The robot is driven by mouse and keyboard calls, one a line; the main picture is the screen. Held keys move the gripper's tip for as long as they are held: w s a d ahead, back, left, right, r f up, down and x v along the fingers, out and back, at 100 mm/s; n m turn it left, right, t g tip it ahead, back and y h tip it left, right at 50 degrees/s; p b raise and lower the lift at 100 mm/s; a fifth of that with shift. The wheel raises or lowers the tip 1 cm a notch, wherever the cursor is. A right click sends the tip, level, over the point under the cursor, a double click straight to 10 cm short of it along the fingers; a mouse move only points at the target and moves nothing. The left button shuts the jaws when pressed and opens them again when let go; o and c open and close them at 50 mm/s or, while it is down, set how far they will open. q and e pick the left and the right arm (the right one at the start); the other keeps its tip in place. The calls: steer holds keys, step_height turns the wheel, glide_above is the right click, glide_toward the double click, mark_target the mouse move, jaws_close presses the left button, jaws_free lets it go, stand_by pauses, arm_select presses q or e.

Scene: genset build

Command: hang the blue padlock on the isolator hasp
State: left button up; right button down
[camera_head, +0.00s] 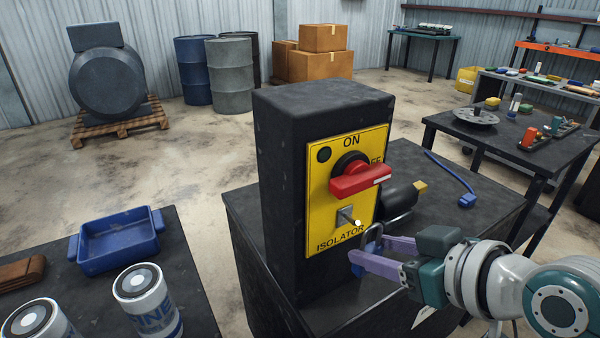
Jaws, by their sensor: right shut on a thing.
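The black isolator box (283,200) stands on a black table, with a yellow front plate (322,222) marked ON and ISOLATOR. A red rotary handle (360,181) sits on the plate and points right. Below it the small grey metal hasp (346,215) sticks out. My right gripper (371,249) is shut on the blue padlock, just below and right of the hasp. The padlock's grey shackle (373,236) stands up above the purple fingers. The fingers hide most of its blue body. The shackle looks close to the hasp; I cannot tell whether they touch. My left gripper is not in view.
A black cylinder with a yellow end (398,197) lies beside the box. A blue piece with a strap (467,200) lies further right on the table. A blue tray (118,243) and white cans (146,300) stand on the left table. Another table (470,135) holds parts behind right.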

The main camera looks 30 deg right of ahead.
mark_target(342, 234)
steer(key=shift+w+a+f+b, duration=0.15)
steer(key=shift+w+b, duration=0.7)
steer(key=shift+w, duration=0.9)
steer(key=shift+w+f, duration=0.35)
steer(key=shift+w, duration=0.1)
steer(key=shift+f, duration=0.1)
steer(key=shift+c, duration=1)
jaws_free()
